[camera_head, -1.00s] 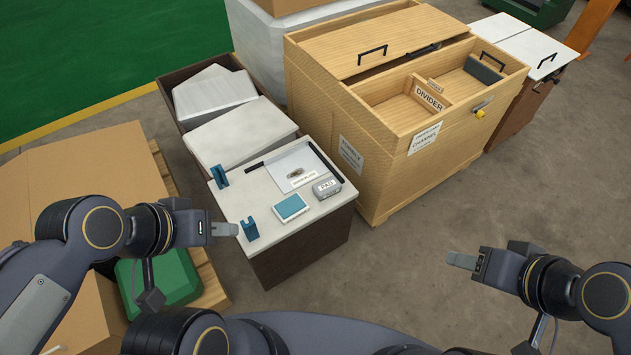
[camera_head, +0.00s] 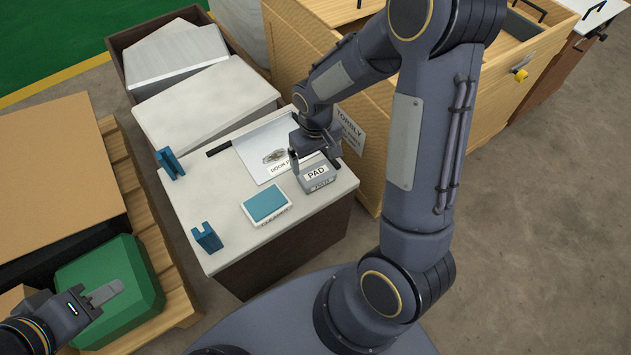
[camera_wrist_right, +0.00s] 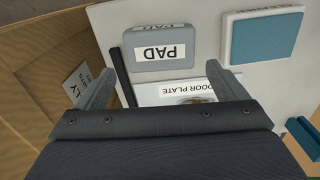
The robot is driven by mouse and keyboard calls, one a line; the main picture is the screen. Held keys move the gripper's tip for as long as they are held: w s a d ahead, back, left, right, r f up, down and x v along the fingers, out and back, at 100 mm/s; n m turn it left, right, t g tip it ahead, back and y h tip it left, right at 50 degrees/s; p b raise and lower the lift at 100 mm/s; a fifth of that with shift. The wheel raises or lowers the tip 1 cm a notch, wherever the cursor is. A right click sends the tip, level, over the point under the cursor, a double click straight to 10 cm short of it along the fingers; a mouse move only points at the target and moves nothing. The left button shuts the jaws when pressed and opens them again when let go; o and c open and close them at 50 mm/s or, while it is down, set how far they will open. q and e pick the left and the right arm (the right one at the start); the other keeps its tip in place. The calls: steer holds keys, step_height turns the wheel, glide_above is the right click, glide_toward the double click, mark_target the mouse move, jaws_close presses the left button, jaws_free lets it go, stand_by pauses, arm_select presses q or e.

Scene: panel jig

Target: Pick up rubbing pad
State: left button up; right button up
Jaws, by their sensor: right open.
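The rubbing pad (camera_head: 317,182) is a grey rounded block labelled PAD, lying on the white bench top near its right edge. It also shows in the right wrist view (camera_wrist_right: 160,62), ahead of the fingers. My right gripper (camera_head: 317,160) is open and empty just above and behind the pad; its two spread fingers (camera_wrist_right: 158,80) are roughly in line with the pad's sides. I cannot tell the exact gap in height. My left gripper (camera_head: 105,293) is over a green case at lower left, and its fingers overlap in the view.
A blue-topped white block (camera_head: 265,205) sits left of the pad. Two blue brackets (camera_head: 207,238) stand at the bench's left side. A door plate sheet (camera_head: 262,150) lies behind the pad. A wooden cabinet (camera_head: 285,60) stands behind right. A green case (camera_head: 130,260) is at lower left.

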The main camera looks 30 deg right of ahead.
mark_target(316, 172)
step_height(316, 172, down, 7)
steer(key=shift+s+b, duration=0.15)
steer(key=shift+b, duration=0.9)
steer(key=c, duration=0.7)
steer(key=shift+o, duration=0.2)
steer(key=shift+r, duration=0.1)
steer(key=shift+r, duration=0.4)
step_height(316, 172, up, 2)
steer(key=shift+r+p, duration=0.25)
steer(key=shift+p, duration=0.35)
steer(key=a+r, duration=0.1)
steer(key=s+a+r+p, duration=0.1)
steer(key=r, duration=0.1)
steer(key=s+a+r, duration=0.1)
steer(key=a+r, duration=0.1)
steer(key=shift+a+r+p, duration=0.1)
steer(key=shift+r+p, duration=0.15)
steer(key=shift+p, duration=0.15)
steer(key=s+a+r+p, duration=0.1)
steer(key=s+a+r, duration=0.3)
steer(key=a, duration=0.4)
steer(key=shift+s+a, duration=0.15)
steer(key=shift+a, duration=0.05)
